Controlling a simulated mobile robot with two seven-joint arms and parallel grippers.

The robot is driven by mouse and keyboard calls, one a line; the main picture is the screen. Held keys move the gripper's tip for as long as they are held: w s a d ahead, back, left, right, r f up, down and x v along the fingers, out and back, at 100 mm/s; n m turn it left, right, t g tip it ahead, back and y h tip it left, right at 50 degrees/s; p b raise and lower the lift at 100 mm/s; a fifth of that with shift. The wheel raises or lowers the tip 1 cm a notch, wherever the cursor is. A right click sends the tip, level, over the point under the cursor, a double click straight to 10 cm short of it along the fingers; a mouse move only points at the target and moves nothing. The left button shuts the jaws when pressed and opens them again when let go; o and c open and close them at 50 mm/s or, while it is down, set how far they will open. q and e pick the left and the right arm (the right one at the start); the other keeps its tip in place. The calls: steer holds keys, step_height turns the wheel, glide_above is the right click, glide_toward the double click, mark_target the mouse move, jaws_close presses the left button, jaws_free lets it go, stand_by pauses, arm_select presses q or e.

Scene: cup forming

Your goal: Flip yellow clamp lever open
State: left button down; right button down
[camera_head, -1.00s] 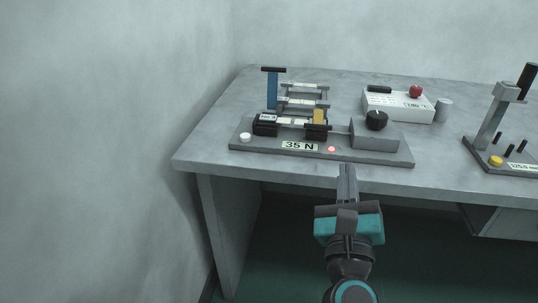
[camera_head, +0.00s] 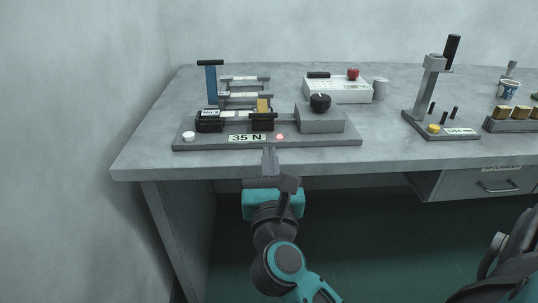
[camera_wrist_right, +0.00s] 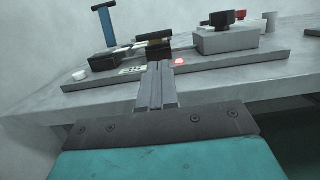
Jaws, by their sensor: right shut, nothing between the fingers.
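The yellow clamp lever (camera_head: 262,105) stands upright on a black clamp block (camera_head: 262,121) on the grey fixture plate marked 35 N (camera_head: 320,141). A second black clamp (camera_head: 209,122) sits to its left with a blue post behind it. My right gripper (camera_head: 269,152) is shut and empty at the front edge of the plate, below the lever and apart from it. My left gripper is not in view.
A block with a black knob (camera_head: 320,103) stands right of the clamp, near a red light (camera_head: 280,137). Behind are a white box (camera_head: 338,90) and a grey cylinder (camera_head: 380,89). A lever press (camera_head: 428,90) stands farther right. The table's front strip is clear.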

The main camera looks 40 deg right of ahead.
mark_target(266, 119)
steer(key=x, duration=0.7)
steer(key=shift+w+d, duration=0.25)
steer(key=shift+w, duration=0.05)
